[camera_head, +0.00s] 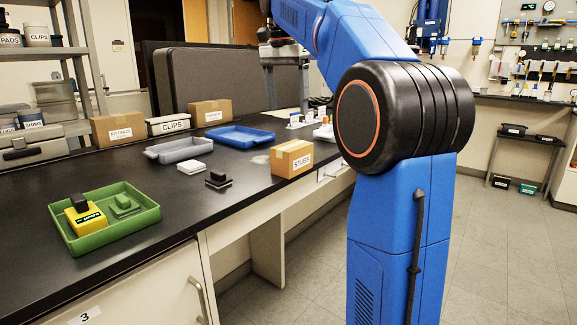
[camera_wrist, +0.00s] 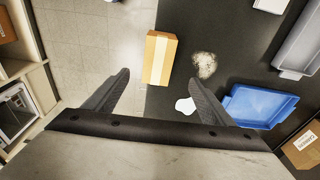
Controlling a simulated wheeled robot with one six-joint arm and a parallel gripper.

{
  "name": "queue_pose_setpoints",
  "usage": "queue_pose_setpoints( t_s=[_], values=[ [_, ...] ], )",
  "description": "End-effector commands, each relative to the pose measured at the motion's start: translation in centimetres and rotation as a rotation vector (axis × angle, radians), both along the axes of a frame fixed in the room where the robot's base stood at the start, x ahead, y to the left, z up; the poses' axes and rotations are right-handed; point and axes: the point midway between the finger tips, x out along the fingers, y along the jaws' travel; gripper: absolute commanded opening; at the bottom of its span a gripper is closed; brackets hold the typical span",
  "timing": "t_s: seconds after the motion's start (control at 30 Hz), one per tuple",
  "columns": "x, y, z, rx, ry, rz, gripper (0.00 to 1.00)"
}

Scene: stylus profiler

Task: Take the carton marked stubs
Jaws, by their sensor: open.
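The carton marked STUBS (camera_head: 291,159) is a small brown box with a white label, standing near the front edge of the black bench in the head view. In the wrist view the carton (camera_wrist: 159,58) shows from above with a pale tape strip, at the bench edge. My gripper (camera_wrist: 160,85) is open and empty, its two fingers spread apart below the carton in that view, with the carton lying beyond and between the line of the tips. They do not touch it. In the head view my arm hides part of the scene, and the fingertips are hard to make out.
A blue tray (camera_head: 240,136), a grey tray (camera_head: 179,150) and a green tray (camera_head: 104,216) with a yellow item stand on the bench. A dark block (camera_head: 218,179) sits left of the carton. Other cartons (camera_head: 118,128) stand at the back. Floor is open in front.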

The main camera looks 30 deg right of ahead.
Motion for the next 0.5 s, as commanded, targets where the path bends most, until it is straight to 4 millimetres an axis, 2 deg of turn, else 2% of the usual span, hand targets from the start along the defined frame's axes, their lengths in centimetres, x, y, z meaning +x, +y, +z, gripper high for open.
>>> queue_pose_setpoints(
  t_s=[0.17,0.5],
  values=[
    [0.0,-0.5,-1.5,0.0,0.0,-0.024,0.77],
    [0.2,-1.1,-7.4,-0.001,-0.001,-0.021,0.77]
  ],
)
